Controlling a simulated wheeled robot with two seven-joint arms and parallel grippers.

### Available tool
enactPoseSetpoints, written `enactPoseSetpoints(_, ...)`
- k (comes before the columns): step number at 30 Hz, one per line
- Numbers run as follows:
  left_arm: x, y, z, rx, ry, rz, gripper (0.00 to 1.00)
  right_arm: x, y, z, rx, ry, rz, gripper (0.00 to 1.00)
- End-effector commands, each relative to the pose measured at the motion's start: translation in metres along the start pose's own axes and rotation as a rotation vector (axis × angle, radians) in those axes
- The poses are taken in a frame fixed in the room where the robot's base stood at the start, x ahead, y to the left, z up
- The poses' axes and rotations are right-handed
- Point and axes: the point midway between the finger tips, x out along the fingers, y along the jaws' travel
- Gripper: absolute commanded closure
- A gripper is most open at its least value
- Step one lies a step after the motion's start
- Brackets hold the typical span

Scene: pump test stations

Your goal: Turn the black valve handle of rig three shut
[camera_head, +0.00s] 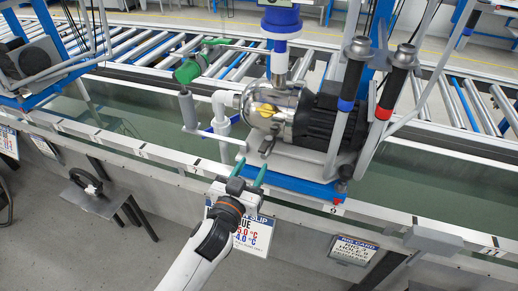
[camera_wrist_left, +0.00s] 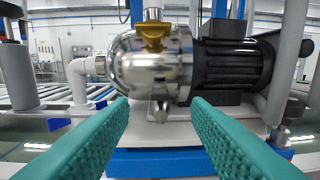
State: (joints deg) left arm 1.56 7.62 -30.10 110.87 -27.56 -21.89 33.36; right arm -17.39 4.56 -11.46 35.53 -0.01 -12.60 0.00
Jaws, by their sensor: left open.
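My left gripper (camera_head: 250,172) is open and empty, in front of the pump station at the centre of the head view. Its two teal fingers also show in the left wrist view (camera_wrist_left: 160,118), pointing toward the steel pump body with a clear gap between them. The pump (camera_head: 275,112) has a steel head, a brass-coloured fitting (camera_wrist_left: 152,37) and a black motor (camera_wrist_left: 235,70). My right gripper is not in view.
A green fitting (camera_head: 189,70) and white pipe (camera_head: 222,108) stand left of the pump. Upright hoses with black grips (camera_head: 394,88) stand to its right. A roller conveyor (camera_head: 140,62) runs behind. A rig card (camera_head: 353,251) hangs from the front rail.

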Motion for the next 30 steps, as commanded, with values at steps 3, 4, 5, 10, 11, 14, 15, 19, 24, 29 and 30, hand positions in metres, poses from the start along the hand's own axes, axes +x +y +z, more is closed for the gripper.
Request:
enactPoseSetpoints(3, 0.027, 0.0, 0.001, 0.002, -0.001, 0.001, 0.56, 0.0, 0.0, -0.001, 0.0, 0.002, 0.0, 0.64)
enactPoseSetpoints(4, 0.033, 0.0, 0.001, 0.001, -0.002, 0.001, 0.56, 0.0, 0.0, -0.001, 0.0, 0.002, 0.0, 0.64)
enactPoseSetpoints(5, 0.039, 0.0, 0.0, 0.002, 0.0, 0.001, 0.56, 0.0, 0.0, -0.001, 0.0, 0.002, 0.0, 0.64)
enactPoseSetpoints(10, 0.066, 0.0, 0.0, 0.002, 0.0, 0.0, 0.56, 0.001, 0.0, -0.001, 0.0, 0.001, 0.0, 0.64)
enactPoseSetpoints(11, 0.07, 0.0, -0.001, 0.002, 0.0, 0.0, 0.56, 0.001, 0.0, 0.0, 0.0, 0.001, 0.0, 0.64)
enactPoseSetpoints(14, 0.079, 0.0, -0.001, 0.002, 0.001, 0.0, 0.56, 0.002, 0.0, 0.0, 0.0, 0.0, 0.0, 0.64)
enactPoseSetpoints(15, 0.081, 0.0, -0.001, 0.001, 0.001, 0.0, 0.56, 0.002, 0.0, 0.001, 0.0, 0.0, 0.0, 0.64)
enactPoseSetpoints(19, 0.084, 0.0, -0.001, 0.0, 0.001, 0.0, 0.56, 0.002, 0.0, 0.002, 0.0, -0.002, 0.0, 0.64)
enactPoseSetpoints(24, 0.084, 0.0, -0.001, 0.0, 0.002, 0.0, 0.56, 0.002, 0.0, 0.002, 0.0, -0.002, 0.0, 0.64)
enactPoseSetpoints(29, 0.084, 0.0, -0.001, 0.001, 0.002, 0.0, 0.76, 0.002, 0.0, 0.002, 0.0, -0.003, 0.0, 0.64)
enactPoseSetpoints(30, 0.084, 0.0, -0.001, 0.001, 0.002, 0.0, 0.83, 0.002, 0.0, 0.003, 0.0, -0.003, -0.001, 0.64)
